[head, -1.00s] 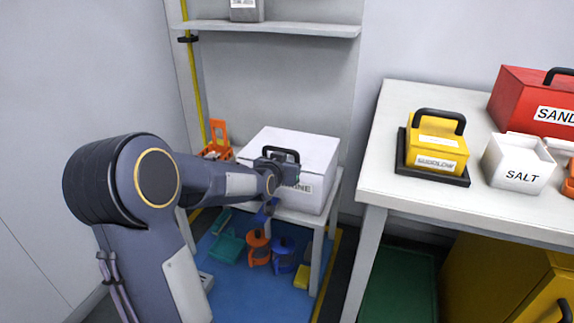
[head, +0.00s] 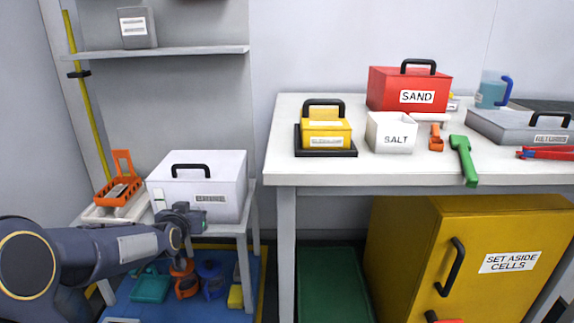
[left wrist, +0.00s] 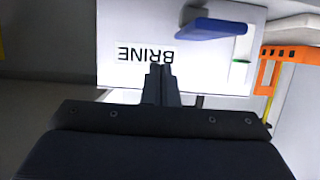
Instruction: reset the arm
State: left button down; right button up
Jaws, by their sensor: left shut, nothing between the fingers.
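My left arm comes in from the left in the head view. Its gripper (head: 190,220) is in front of the white box (head: 225,170) with a black handle, which stands on a small side table. In the left wrist view the fingers (left wrist: 160,72) are shut with nothing between them, pointing at the box's face, where an upside-down BRINE label (left wrist: 146,54) shows. Whether the fingertips touch the box cannot be told. My right gripper is not in view.
An orange rack (head: 122,182) stands left of the white box. A yellow SET ASIDE CELLS cabinet (head: 480,220) stands below.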

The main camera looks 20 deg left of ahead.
pick_arm(q)
jog(key=s+d+m+g+h+p, duration=0.15)
jog(key=s+d+g+h, duration=0.25)
jog(key=s+d, duration=1)
jog(key=s+d+g+h+p, duration=0.35)
jog(key=s+d, duration=0.65)
jog(key=s, duration=0.8)
notch_tip(320, 180, up, 38)
jog(key=p, duration=3.7)
jog(key=shift+w+a+f, duration=0.2)
jog(key=shift+w, duration=0.05)
